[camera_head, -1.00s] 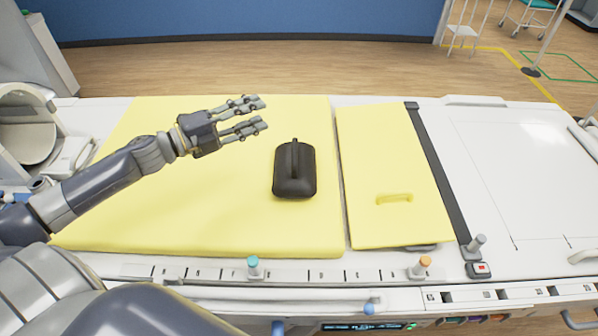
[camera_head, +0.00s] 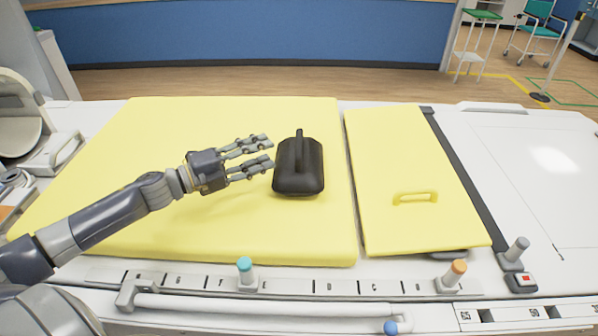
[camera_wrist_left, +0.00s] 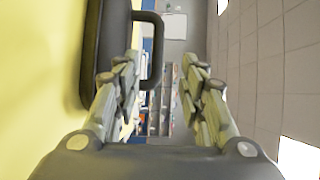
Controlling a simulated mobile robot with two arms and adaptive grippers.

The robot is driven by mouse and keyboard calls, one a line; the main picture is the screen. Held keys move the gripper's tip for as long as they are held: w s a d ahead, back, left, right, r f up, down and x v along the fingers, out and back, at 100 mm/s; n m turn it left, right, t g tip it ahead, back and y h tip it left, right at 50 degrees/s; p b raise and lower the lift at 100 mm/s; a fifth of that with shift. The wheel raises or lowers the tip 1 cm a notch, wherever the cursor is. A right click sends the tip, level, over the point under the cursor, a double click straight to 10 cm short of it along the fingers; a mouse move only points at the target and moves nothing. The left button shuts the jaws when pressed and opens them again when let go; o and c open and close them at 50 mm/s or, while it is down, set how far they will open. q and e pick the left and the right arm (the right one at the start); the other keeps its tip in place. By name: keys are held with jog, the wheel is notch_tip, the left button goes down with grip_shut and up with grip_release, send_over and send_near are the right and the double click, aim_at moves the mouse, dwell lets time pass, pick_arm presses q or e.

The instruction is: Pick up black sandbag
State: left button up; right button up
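The black sandbag (camera_head: 298,178) lies on the large yellow pad in the head view, with its raised handle (camera_head: 299,148) on top. My left gripper (camera_head: 271,154) is open and empty, just left of the sandbag, with its fingertips close to the bag's left side. In the left wrist view, the sandbag (camera_wrist_left: 92,45) is at the upper left and its handle (camera_wrist_left: 156,50) reaches in between the lines of the two open fingers (camera_wrist_left: 160,75). I cannot tell whether a finger touches the bag. My right gripper is not in view.
The yellow pad (camera_head: 120,225) covers the left of the white table, with free room around the bag. A second yellow pad (camera_head: 400,225) with a handle lies to the right. Pegs with teal (camera_head: 244,264) and orange (camera_head: 459,267) tops stand along the front edge.

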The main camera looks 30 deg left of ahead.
aim_at(299, 138)
pick_arm(q)
jog(key=shift+p+x, duration=0.45)
jog(key=shift+x, duration=2.25)
jog(key=shift+w+d+r+p, duration=0.1)
jog(key=shift+w+d+p, duration=0.25)
jog(key=shift+w, duration=0.25)
jog(key=shift+f+p+x, duration=0.15)
jog(key=shift+p+x, duration=0.2)
jog(key=shift+x, duration=0.6)
jog(key=shift+f+p+x, duration=0.15)
jog(key=shift+p+x, duration=0.15)
jog(key=shift+x, duration=0.65)
jog(key=shift+a, duration=0.1)
jog(key=shift+c, duration=0.5)
grip_shut()
jog(key=shift+w+r, duration=0.1)
jog(key=shift+r, duration=0.2)
jog(key=shift+f, duration=0.1)
